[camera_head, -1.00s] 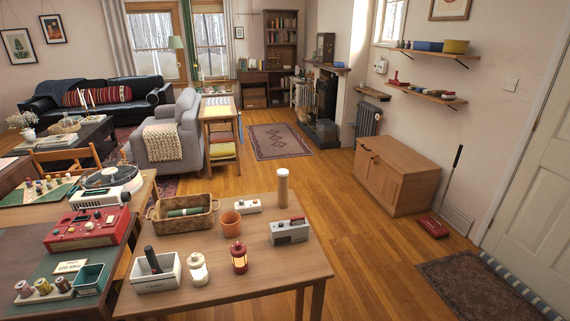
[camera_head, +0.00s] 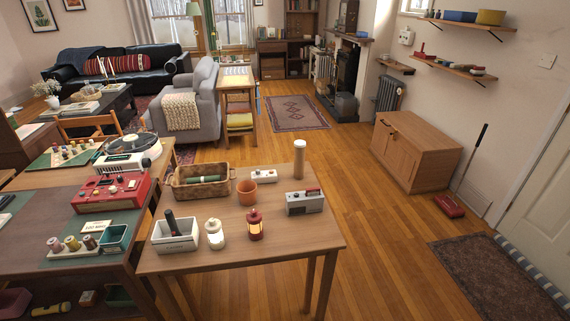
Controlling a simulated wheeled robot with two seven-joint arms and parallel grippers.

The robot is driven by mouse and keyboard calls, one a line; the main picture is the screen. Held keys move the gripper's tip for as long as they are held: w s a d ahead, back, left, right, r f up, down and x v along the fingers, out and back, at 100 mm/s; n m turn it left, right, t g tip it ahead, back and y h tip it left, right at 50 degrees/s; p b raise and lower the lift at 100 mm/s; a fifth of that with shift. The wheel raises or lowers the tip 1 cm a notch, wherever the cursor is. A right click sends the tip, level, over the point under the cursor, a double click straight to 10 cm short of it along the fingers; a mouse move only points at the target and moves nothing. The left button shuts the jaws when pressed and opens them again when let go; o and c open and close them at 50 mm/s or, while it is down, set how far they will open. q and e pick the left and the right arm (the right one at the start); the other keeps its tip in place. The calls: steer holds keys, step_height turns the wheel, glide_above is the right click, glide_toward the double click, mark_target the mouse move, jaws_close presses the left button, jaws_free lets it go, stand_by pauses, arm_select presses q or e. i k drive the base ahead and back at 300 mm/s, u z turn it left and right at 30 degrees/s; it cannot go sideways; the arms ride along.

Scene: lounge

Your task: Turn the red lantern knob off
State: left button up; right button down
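The red lantern (camera_head: 255,226) stands upright near the front of the wooden table (camera_head: 302,240). Its window glows orange. Its knob is too small to make out. A cream lantern (camera_head: 215,235) stands just left of it and also shows a warm glow. Neither of my grippers is in the head view.
On the same table are a white box (camera_head: 174,241) with a dark-handled item, a wicker basket (camera_head: 222,187), a terracotta pot (camera_head: 246,193), a grey radio-like device (camera_head: 305,203) and a pale cylinder (camera_head: 299,160). The table's right front is clear. Open floor lies to the right.

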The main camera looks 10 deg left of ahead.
mark_target(255, 229)
steer(key=z, duration=2.4)
steer(key=i, duration=1)
steer(key=u, duration=2.4)
